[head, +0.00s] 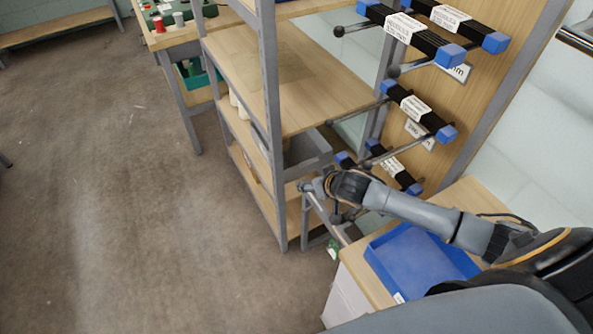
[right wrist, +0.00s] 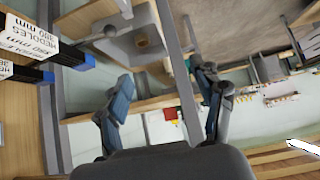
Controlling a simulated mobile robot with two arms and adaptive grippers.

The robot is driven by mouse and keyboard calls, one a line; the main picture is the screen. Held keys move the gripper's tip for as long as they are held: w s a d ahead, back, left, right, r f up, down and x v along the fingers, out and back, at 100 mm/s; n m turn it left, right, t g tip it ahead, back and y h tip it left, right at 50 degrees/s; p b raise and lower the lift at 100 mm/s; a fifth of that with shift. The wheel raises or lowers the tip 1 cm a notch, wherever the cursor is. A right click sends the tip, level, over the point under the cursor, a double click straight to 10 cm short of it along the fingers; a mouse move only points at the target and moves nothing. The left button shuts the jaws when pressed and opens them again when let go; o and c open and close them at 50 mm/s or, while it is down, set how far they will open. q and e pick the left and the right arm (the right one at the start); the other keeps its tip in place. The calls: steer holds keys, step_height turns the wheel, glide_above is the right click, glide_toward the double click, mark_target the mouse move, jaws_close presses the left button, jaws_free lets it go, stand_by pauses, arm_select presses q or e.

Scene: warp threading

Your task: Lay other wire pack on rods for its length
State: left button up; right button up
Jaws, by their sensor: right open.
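Black wire packs with blue ends and white labels rest on dark, ball-tipped rods on a wooden panel. Two lie side by side at the top, a front one (head: 428,42) and a rear one (head: 466,22). One pack (head: 418,112) is at the middle level and another (head: 394,165) lower, partly behind my right arm. My right gripper (head: 312,187) is below and left of the lower pack. In the right wrist view my right gripper (right wrist: 165,100) has spread fingers with nothing between them. Labelled packs (right wrist: 30,70) show at that view's left. My left gripper is out of view.
A wooden shelf rack (head: 285,75) with grey posts stands left of the packs, close to my right gripper. A grey bin (head: 308,152) sits on its lower shelf. A blue tray (head: 420,262) lies on the counter below my arm. The floor (head: 120,180) at left is clear.

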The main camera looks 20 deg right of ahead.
steer(key=a+r+b, duration=0.1)
steer(key=a+r, duration=0.4)
steer(key=r, duration=0.3)
steer(key=shift+s+a, duration=0.35)
